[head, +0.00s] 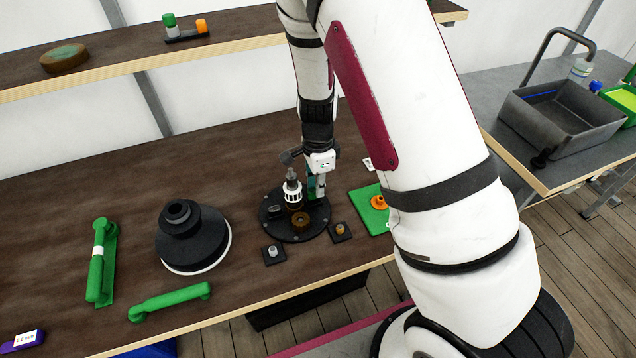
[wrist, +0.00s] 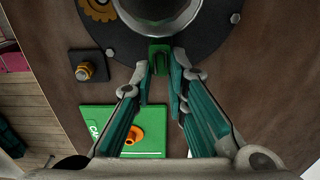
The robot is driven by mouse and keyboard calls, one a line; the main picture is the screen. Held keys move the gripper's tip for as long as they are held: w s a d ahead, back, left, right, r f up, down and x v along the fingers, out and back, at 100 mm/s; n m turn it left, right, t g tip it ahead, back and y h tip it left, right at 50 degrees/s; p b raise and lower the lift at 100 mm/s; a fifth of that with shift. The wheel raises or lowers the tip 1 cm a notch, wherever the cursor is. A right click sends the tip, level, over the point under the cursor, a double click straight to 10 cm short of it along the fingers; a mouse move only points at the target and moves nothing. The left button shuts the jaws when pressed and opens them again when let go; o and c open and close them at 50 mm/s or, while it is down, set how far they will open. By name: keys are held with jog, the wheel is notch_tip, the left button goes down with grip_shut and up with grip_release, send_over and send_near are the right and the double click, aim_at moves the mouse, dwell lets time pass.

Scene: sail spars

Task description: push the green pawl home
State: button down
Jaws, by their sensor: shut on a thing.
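The green pawl (wrist: 160,53) is a small block at the rim of a round black base plate (wrist: 220,48), beside the big grey cylinder (wrist: 158,10) in the wrist view. My gripper (wrist: 161,72) has its teal-padded fingertips on either side of the pawl, shut on it. In the head view my gripper (head: 317,187) is at the right rim of the base plate (head: 296,234), right of the upright white and grey winch part (head: 292,190). The pawl cannot be made out there. How far in it sits cannot be told.
A bronze gear (head: 301,219) lies on the plate. Small black pads with studs (head: 274,253) (head: 341,232) sit in front. A green card with an orange ring (head: 372,208) is at right. A black drum (head: 190,238) and green handles (head: 170,301) (head: 101,262) are at left.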

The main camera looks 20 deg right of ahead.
jog(key=shift+f, duration=0.95)
jog(key=c, duration=1.5)
grip_release()
jog(key=shift+r+p, duration=0.9)
jog(key=shift+r, duration=2.65)
jog(key=shift+r, duration=0.1)
